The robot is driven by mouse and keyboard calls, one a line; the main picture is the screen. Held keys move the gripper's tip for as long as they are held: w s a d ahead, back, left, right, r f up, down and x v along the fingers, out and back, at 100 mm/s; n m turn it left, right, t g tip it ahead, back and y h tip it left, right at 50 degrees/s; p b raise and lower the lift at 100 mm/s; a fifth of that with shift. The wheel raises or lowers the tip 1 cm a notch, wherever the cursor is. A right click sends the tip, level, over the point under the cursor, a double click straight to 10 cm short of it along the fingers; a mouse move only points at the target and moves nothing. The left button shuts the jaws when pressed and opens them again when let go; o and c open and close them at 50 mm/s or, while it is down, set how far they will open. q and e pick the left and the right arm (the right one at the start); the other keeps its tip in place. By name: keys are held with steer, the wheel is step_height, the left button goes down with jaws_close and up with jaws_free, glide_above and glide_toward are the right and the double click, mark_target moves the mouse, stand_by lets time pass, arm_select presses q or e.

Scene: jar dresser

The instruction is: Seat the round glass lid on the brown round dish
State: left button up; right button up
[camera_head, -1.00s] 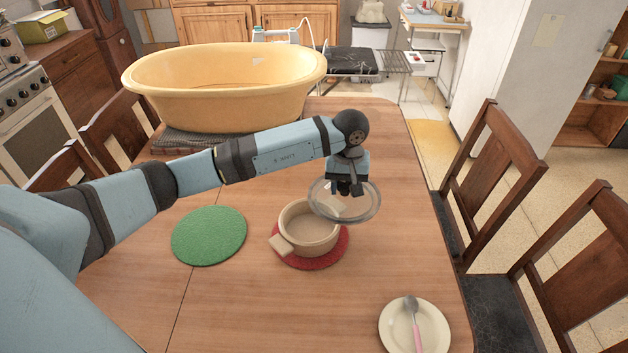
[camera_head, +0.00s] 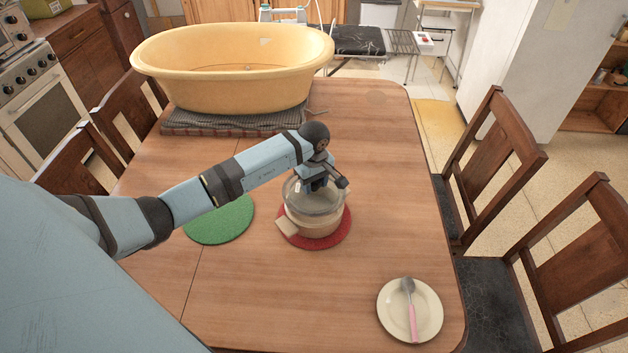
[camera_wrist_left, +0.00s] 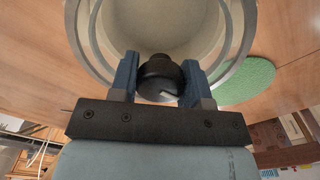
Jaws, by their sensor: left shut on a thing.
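The round glass lid (camera_head: 314,196) is clear with a dark knob (camera_wrist_left: 160,78). My left gripper (camera_head: 316,184) is shut on that knob; in the left wrist view the knob sits between the two fingers (camera_wrist_left: 160,72). The lid is over the round dish (camera_head: 318,229), which is light brown with a side handle (camera_head: 287,227) and stands on a red mat (camera_head: 335,239). In the wrist view the dish's inside (camera_wrist_left: 160,25) shows beyond the knob. I cannot tell whether the lid touches the dish rim. My right gripper is not in view.
A green round mat (camera_head: 220,222) lies left of the dish. A plate (camera_head: 390,318) with a pink-handled spoon (camera_head: 412,320) is at the front right. A large yellow tub (camera_head: 230,85) stands on a dark folded cloth (camera_head: 225,124) at the back.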

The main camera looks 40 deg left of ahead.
mark_target(314, 192)
arm_select(q)
steer(key=shift+f+b, duration=0.65)
steer(key=shift+f, duration=0.7)
steer(key=shift+f+b, duration=0.6)
steer(key=shift+f, duration=0.1)
steer(key=shift+f+b, duration=0.55)
steer(key=shift+f, duration=0.05)
steer(key=o, duration=1.2)
step_height(314, 192, up, 14)
steer(key=shift+b, duration=0.6)
